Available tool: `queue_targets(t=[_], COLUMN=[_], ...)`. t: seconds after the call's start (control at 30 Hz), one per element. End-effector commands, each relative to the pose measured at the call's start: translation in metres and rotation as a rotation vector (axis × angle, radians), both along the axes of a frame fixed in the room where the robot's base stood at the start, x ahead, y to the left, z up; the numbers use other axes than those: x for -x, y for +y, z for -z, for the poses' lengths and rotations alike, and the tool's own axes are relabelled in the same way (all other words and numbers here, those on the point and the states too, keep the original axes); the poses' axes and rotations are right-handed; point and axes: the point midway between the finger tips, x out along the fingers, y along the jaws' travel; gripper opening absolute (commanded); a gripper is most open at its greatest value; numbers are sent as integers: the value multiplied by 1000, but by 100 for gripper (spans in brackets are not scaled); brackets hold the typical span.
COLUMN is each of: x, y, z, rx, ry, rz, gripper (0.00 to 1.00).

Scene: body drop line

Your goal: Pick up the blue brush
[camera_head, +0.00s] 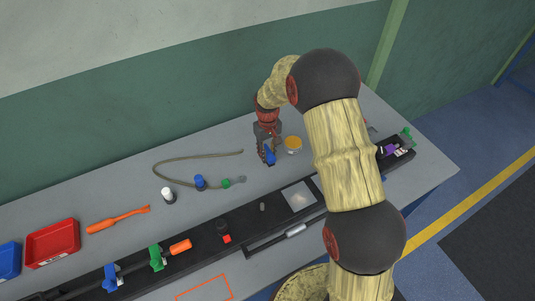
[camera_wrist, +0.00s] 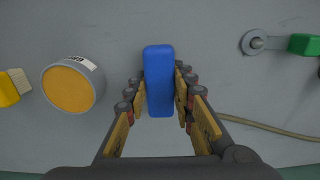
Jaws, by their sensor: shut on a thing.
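The blue brush (camera_wrist: 158,80) shows as a blue block between the fingers in the wrist view; I see no bristles on it. My gripper (camera_wrist: 160,77) is shut on it, with one finger against each long side. In the head view my gripper (camera_head: 267,154) points down over the grey table, with the blue brush (camera_head: 270,157) at its fingertips. I cannot tell whether the brush touches the table.
An orange-lidded jar (camera_head: 293,144) stands just right of my gripper. A red tray (camera_head: 53,243) is far left.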

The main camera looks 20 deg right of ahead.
Motion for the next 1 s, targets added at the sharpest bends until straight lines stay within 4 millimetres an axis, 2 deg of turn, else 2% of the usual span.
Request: queue_targets(t=[0.17, 0.27, 0.53, 0.8, 1.0], x=[-1, 1, 51, 104, 125], y=[0, 1, 18, 36, 43], z=[-20, -40, -101, -121, -130], rx=[0, 0, 0, -1, 0], ry=[-4, -5, -5, -3, -2], rz=[0, -1, -2, -2, -1], gripper=[0, 0, 0, 0, 0])
